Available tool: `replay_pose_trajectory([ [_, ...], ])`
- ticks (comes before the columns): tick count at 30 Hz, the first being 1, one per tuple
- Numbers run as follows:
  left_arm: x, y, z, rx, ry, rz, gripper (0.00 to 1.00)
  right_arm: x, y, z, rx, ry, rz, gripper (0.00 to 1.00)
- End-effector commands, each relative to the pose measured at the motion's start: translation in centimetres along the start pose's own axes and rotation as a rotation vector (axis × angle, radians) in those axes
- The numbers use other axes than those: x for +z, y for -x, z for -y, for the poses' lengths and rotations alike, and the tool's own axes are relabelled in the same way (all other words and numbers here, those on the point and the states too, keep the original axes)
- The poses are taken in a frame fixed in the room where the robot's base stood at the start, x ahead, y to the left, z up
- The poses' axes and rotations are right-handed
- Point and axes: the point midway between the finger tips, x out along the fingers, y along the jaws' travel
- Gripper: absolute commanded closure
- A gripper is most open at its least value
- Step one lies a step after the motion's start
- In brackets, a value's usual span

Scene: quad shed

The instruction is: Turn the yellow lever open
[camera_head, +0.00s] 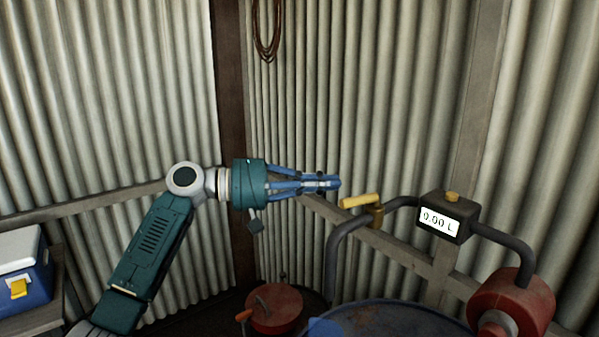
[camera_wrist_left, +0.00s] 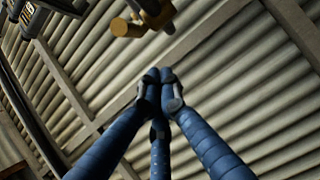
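The yellow lever (camera_head: 360,200) sits on a brass valve (camera_head: 377,215) on the dark pipe, left of a meter (camera_head: 440,217) reading 0.00 L. It also shows at the top of the left wrist view (camera_wrist_left: 126,27). My left gripper (camera_head: 335,184) has blue fingers with their tips together, pointing right, just left of and slightly above the lever in the head view. The fingertips look empty and apart from the lever in the left wrist view (camera_wrist_left: 160,78). My right gripper is not in view.
A blue drum (camera_head: 400,318) stands below the pipe, with a red can (camera_head: 275,308) at its left. A red reel-like part (camera_head: 512,302) is at the lower right. A blue cooler (camera_head: 25,272) sits at far left. Corrugated walls with rails stand behind.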

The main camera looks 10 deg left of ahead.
Motion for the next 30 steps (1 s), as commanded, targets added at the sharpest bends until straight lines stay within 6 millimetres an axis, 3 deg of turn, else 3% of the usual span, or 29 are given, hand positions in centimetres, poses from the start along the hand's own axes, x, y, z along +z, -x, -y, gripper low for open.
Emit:
replay_pose_trajectory([
  [9, 3.3, -0.4, 0.1, -0.003, 0.002, -0.002, 1.0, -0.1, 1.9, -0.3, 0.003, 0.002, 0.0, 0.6],
  [22, 3.7, -0.5, 0.2, -0.002, 0.001, -0.002, 1.0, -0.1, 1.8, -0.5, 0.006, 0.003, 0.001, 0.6],
  [30, 5.9, -0.3, -0.2, 0.0, 0.0, -0.001, 1.0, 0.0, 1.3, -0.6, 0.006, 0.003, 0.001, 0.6],
])
